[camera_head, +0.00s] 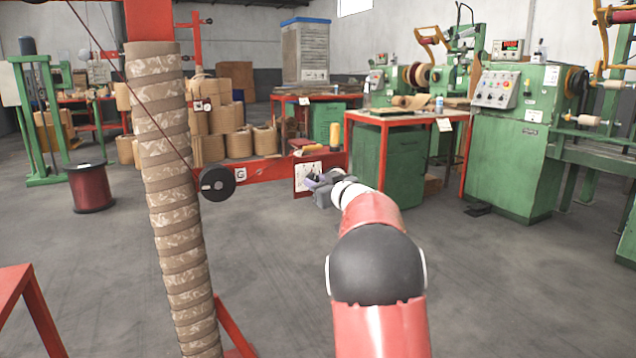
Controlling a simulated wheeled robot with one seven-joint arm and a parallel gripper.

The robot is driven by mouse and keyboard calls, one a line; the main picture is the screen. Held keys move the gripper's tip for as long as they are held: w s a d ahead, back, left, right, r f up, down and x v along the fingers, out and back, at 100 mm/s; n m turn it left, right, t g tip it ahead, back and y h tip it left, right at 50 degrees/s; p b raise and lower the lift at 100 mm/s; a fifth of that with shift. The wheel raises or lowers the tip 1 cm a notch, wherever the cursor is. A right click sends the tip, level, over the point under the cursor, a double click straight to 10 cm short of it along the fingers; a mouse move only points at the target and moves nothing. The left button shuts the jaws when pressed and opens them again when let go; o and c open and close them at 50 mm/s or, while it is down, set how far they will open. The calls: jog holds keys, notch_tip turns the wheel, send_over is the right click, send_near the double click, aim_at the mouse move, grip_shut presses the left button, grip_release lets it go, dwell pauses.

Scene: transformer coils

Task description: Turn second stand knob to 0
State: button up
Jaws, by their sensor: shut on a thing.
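A red stand beam (268,169) runs across the middle of the view. A white marked plate (307,176) is fixed at its right end. My gripper (314,184) is at the end of my red and white arm, right at this plate. It is small in view and shut on a knob at the plate. The gripper hides the knob, so its setting cannot be read. A black round disc (217,183) sits at the beam's left end, beside a small "G" label, apart from my gripper.
A tall wrapped column (170,190) stands in front on the left. A dark red wire spool (90,188) is on the floor at far left. A red-topped green bench (400,120) and a green winding machine (520,140) stand at right. The grey floor (500,290) at front right is clear.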

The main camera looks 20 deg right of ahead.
jog(key=n+p, duration=0.1)
jog(key=n, duration=0.2)
jog(key=shift+n+g, duration=0.3)
jog(key=shift+n, duration=0.1)
jog(key=n, duration=0.3)
jog(key=shift+n+h, duration=0.3)
jog(key=shift+h, duration=0.1)
jog(key=n+b, duration=0.1)
jog(key=n, duration=0.2)
jog(key=shift+a, duration=0.1)
jog(key=shift+a+n+h+b, duration=0.1)
jog(key=shift+n+h+b, duration=0.35)
jog(key=shift+n+b, duration=1.8)
jog(key=shift+a+n+h+b, duration=0.1)
jog(key=shift+n+h+b, duration=0.8)
jog(key=shift+n, duration=2.25)
jog(key=shift+n+h+b, duration=0.1)
jog(key=shift+n+b, duration=2)
jog(key=shift+n, duration=0.6)
